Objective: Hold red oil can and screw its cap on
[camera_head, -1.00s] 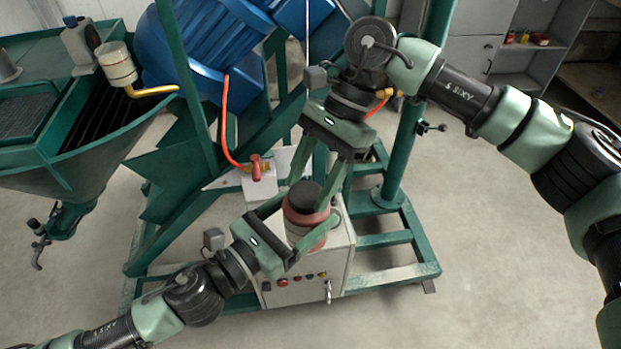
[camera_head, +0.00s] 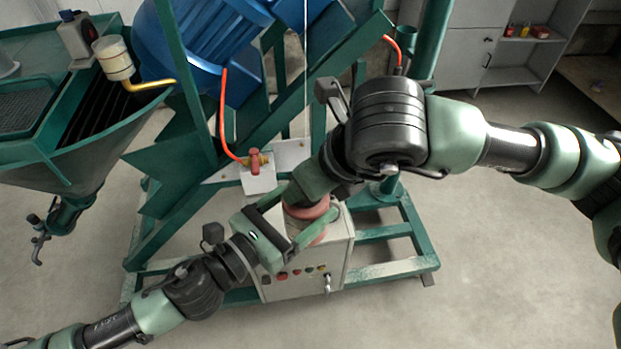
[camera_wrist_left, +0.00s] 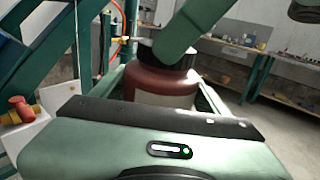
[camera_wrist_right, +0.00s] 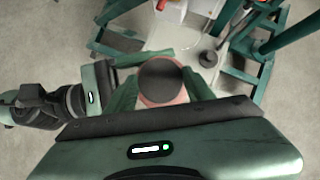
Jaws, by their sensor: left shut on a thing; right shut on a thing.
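The red oil can (camera_head: 305,211) stands upright above the white control box, mostly hidden by my arms. My left gripper (camera_head: 312,222) is shut around its body from the left; the body (camera_wrist_left: 158,85) fills the middle of the left wrist view. The black cap (camera_wrist_right: 160,79) sits on top of the can in the right wrist view, where the can's red rim (camera_wrist_right: 162,103) shows around it. My right gripper (camera_wrist_right: 161,92) comes from above with a finger at each side of the cap. How tightly the cap is seated cannot be told.
The white control box (camera_head: 325,262) with buttons is under the can, inside a green frame (camera_head: 420,250). A red-handled valve with an orange hose (camera_head: 255,160) is just behind. A green hopper (camera_head: 75,145) stands at left. Floor at right is clear.

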